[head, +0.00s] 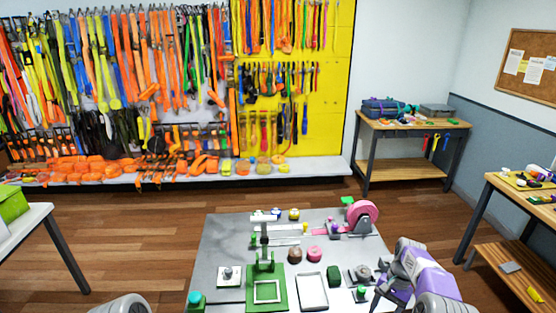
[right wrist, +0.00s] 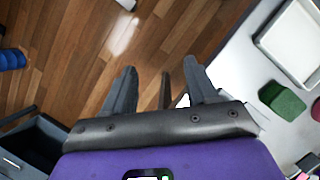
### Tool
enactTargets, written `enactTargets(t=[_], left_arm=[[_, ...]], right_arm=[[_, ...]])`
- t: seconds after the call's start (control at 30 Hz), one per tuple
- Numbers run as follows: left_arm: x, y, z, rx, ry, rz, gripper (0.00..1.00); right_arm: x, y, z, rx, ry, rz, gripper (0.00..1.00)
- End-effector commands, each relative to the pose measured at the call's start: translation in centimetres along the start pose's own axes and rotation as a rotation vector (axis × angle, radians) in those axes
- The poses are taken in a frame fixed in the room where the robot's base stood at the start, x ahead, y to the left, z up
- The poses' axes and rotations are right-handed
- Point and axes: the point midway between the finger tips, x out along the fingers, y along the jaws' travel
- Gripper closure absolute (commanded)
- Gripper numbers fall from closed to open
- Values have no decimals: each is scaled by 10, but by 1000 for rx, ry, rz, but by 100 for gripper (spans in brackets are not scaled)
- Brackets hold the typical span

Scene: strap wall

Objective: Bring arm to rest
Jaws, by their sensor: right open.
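My right arm, with its purple and grey wrist, reaches in at the lower right of the head view. Its right gripper (head: 378,296) is at the right front edge of the grey work table (head: 222,232). In the right wrist view the two dark fingers of the right gripper (right wrist: 160,82) stand apart with nothing between them but wooden floor. The table top lies to the right of the fingers there. My left gripper is not in view; only a grey rounded part of mine shows at the bottom left of the head view.
The table carries a green stand (head: 265,268), a white tray (head: 312,290), a dark green block (head: 333,276), a pink tape roll (head: 362,216) and small parts. A wooden bench (head: 495,205) stands at the right, a white table (head: 32,222) at the left. Floor between is clear.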

Motion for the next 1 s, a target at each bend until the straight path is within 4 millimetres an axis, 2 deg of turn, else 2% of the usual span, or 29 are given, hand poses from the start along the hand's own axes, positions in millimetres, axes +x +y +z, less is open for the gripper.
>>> enactTargets(t=[0.03,0.27,0.47,0.57,0.67,0.8,0.9,1.0], left_arm=[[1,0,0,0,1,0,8],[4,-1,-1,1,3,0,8],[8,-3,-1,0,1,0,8],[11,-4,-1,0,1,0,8],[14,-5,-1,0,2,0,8],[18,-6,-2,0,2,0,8],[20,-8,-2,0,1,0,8],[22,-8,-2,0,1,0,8]], right_arm=[[14,-2,0,-12,-1,-3,42],[72,-12,3,-76,22,-29,42],[139,-20,19,-152,50,-61,42],[183,-24,39,-209,72,-83,42],[228,-25,69,-275,100,-111,42],[277,-22,121,-365,141,-150,42],[299,-16,159,-423,173,-179,42],[311,-9,191,-471,200,-202,42]])
